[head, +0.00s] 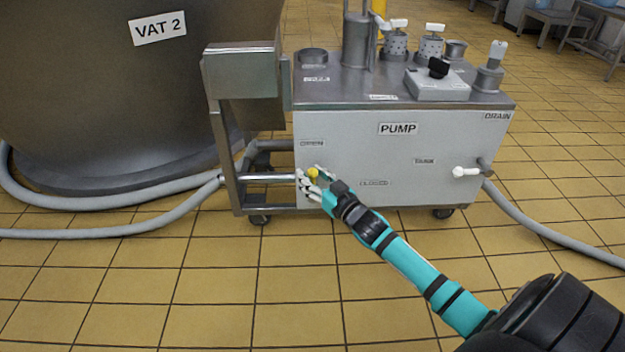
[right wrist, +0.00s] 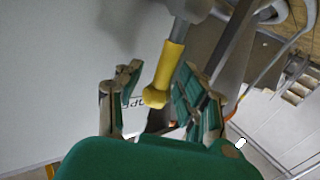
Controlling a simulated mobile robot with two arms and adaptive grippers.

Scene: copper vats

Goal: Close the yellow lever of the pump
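The pump (head: 400,130) is a grey metal cart with a "PUMP" label on its front. Its yellow lever (head: 313,173) is at the front's left edge, mostly behind my right gripper (head: 310,181). In the right wrist view the yellow lever (right wrist: 168,72) sticks out from a grey stem, its rounded tip between the fingers of my right gripper (right wrist: 158,100). Those fingers are spread, with a visible gap to the lever on the left side; contact on the right side is unclear. Part of a label beginning "OPE" shows behind the tip. My left gripper is not in view.
A white-handled drain valve (head: 466,171) sits at the pump's right side. Grey hoses (head: 110,232) run along the floor to the left, and another leaves at right. The copper vat (head: 110,100) labelled "VAT 2" stands at left. The tiled floor in front is clear.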

